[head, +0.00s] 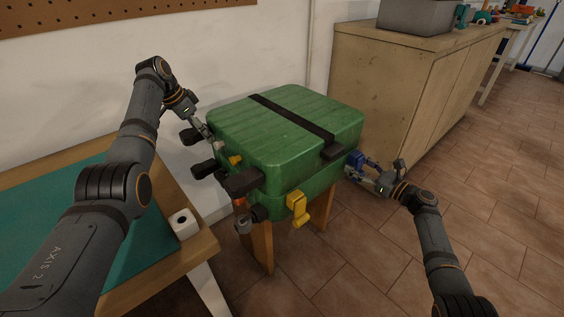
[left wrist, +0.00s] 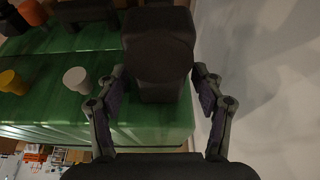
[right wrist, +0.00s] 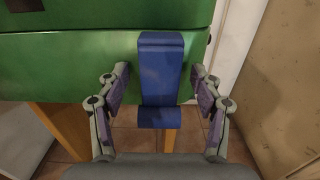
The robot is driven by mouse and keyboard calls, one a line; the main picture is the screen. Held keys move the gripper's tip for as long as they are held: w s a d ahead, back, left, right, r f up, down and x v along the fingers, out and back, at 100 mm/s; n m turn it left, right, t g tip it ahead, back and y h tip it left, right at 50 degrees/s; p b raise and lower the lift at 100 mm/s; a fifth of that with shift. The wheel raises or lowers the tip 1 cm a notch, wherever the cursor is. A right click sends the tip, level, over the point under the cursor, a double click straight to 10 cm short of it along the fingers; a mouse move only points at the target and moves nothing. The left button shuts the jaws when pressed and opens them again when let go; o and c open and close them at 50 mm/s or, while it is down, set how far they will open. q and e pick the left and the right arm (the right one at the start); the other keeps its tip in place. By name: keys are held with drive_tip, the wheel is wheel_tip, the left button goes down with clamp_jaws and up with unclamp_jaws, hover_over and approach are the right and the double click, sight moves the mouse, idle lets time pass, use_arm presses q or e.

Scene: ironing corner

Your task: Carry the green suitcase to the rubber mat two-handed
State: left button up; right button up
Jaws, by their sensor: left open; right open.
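The green suitcase (head: 270,125) stands on a wooden stand with a black strap across its lid. It also shows in the left wrist view (left wrist: 165,118) and right wrist view (right wrist: 70,60). Black, yellow and blue fittings stick out from its sides. My left gripper (head: 206,134) is open at the suitcase's left side, its fingers either side of a black block (left wrist: 158,55). My right gripper (head: 358,172) is open at the right side, its fingers either side of a blue fitting (right wrist: 161,75). Neither visibly grips. A teal mat (head: 140,240) lies on the left table, partly behind my arm.
The wooden table (head: 195,245) at left carries a small white block (head: 184,223) near its right edge. A wooden cabinet (head: 385,85) with a grey box (head: 415,15) stands behind at right. Tiled floor (head: 500,200) is clear at right. A wall stands behind the suitcase.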

use_arm(q)
clamp_jaws()
use_arm(e)
clamp_jaws()
